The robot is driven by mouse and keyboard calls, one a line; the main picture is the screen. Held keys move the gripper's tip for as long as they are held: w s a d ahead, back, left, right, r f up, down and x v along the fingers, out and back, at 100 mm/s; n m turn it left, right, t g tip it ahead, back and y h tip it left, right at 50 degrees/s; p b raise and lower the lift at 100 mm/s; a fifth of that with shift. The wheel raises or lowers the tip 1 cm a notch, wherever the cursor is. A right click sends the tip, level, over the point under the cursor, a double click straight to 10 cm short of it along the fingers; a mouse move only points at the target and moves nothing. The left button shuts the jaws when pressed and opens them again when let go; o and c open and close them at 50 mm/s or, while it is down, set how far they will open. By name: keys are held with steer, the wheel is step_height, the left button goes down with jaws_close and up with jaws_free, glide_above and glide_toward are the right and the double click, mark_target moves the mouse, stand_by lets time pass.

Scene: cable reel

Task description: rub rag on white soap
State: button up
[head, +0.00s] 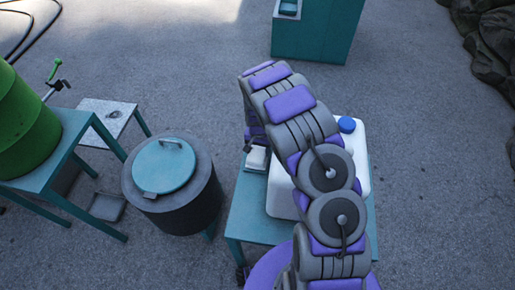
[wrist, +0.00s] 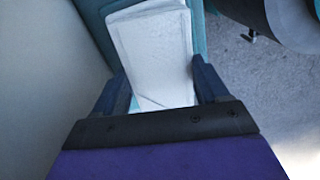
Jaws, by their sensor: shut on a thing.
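In the wrist view, a flat white piece (wrist: 155,48) with straight edges lies between the two dark fingers of my gripper (wrist: 168,88). It looks like the folded rag, and my gripper is shut on it. A faint line crosses its near end. In the head view, a small white piece (head: 257,158) shows at the left edge of the teal table (head: 243,212), just below my wrist. I cannot tell there whether it is the rag or the white soap. No separate soap can be made out. My arm hides the fingertips in the head view.
A dark drum with a teal lid (head: 164,165) stands to the left. A green barrel (head: 28,125) is further left. Open pavement lies beyond.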

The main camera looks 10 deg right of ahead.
stand_by(0.5)
steer(key=shift+r+p, duration=1)
steer(key=shift+r, duration=2.5)
step_height(320, 180, up, 9)
steer(key=w+n, duration=0.2)
step_height(320, 180, up, 14)
steer(key=n, duration=0.4)
glide_above(258, 150)
steer(key=w, duration=0.1)
steer(key=shift+w+r, duration=0.15)
steer(key=shift+w, duration=0.05)
